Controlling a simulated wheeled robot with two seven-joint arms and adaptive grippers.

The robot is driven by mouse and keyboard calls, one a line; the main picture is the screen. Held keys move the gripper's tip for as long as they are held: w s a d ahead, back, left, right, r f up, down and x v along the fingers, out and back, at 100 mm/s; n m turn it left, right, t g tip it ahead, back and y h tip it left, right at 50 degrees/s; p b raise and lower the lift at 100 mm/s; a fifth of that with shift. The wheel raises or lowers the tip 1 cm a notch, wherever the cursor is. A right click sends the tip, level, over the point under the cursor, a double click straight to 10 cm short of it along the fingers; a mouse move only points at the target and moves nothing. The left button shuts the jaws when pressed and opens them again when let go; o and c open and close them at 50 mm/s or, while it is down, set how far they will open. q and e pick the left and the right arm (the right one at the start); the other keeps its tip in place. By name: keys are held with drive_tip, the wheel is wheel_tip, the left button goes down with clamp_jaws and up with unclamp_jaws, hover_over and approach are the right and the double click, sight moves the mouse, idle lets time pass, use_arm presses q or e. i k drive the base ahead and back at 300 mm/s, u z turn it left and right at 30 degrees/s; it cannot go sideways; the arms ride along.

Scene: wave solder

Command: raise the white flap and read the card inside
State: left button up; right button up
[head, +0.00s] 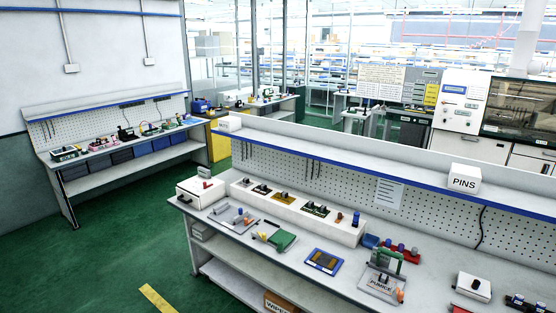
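I cannot pick out a white flap for certain, and no card inside anything is visible. A white box with a red mark (201,192) sits at the left end of the near bench, with a small grey-and-white piece standing behind it. A white box labelled PINS (464,180) stands on the bench's upper shelf. A small plain white box (229,124) is at that shelf's left end. A white block with a black knob (473,287) lies at the bench's right. Neither of my grippers is in view.
The near bench (306,262) carries a long white stand (298,211) with several parts, a blue-framed board (324,261) and a fixture with a green board (384,275). A pegboard rises behind. Green floor (120,235) is open at left, before another bench (120,152).

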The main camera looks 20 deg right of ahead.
sight(477, 285)
drive_tip(key=z, duration=1.1)
drive_tip(key=i, duration=1)
drive_tip(key=z, duration=1.15)
drive_tip(key=i, duration=0.95)
drive_tip(key=z, duration=0.2)
